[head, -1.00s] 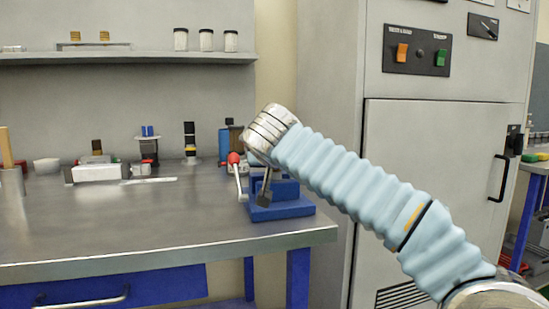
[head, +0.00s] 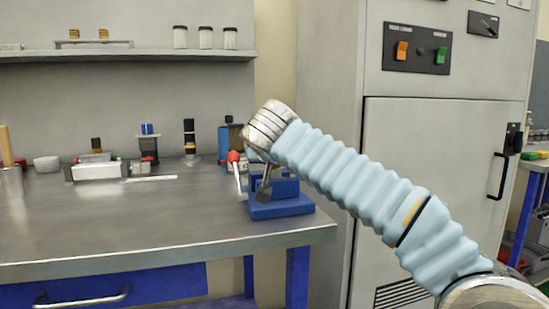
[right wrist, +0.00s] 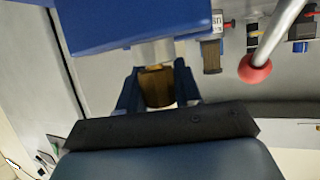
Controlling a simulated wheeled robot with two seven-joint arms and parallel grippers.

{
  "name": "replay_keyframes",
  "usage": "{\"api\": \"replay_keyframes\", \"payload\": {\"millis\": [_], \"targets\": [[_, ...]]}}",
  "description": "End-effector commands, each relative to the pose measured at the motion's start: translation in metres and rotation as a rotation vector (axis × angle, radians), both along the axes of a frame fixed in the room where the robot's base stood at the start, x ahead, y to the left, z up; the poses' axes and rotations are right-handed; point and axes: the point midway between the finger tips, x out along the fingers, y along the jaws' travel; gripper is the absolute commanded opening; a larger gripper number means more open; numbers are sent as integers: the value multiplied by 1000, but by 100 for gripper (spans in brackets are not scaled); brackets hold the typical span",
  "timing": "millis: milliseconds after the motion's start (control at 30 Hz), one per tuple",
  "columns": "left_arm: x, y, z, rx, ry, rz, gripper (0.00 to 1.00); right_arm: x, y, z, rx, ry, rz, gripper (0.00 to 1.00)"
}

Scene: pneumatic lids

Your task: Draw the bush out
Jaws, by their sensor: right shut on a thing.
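The bush (right wrist: 157,88) is a brown-gold cylinder between the two fingers of my right gripper (right wrist: 158,86) in the right wrist view. The fingers are shut on its sides. A pale silver cylindrical part (right wrist: 155,52) of the blue press (right wrist: 140,22) meets the bush's end; I cannot tell how much of the bush sits inside it. In the head view the press (head: 285,208) stands at the bench's right end, and my right arm's wrist hides the bush and most of the gripper. My left gripper is not in view.
A lever with a red knob (head: 233,156) stands just left of the press, and its knob also shows in the right wrist view (right wrist: 254,68). Small fixtures line the back of the bench (head: 130,225). Its front middle is clear. A grey cabinet (head: 430,150) stands at right.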

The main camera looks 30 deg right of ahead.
Motion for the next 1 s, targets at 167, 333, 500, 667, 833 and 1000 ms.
{"api": "replay_keyframes", "payload": {"millis": [167, 333, 500, 667, 833, 1000], "targets": [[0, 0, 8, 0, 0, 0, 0, 0, 0, 10, 0, -2, 1, 5], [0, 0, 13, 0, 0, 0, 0, 0, 0, 15, 0, -2, 1, 5], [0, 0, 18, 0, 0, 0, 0, 0, 0, 21, 0, -2, 0, 5], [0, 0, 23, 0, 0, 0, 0, 0, 0, 26, 0, -1, 0, 5], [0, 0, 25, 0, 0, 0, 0, 0, 0, 28, -1, -1, 0, 5], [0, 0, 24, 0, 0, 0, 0, 0, 0, 27, -1, -1, 0, 5]]}}
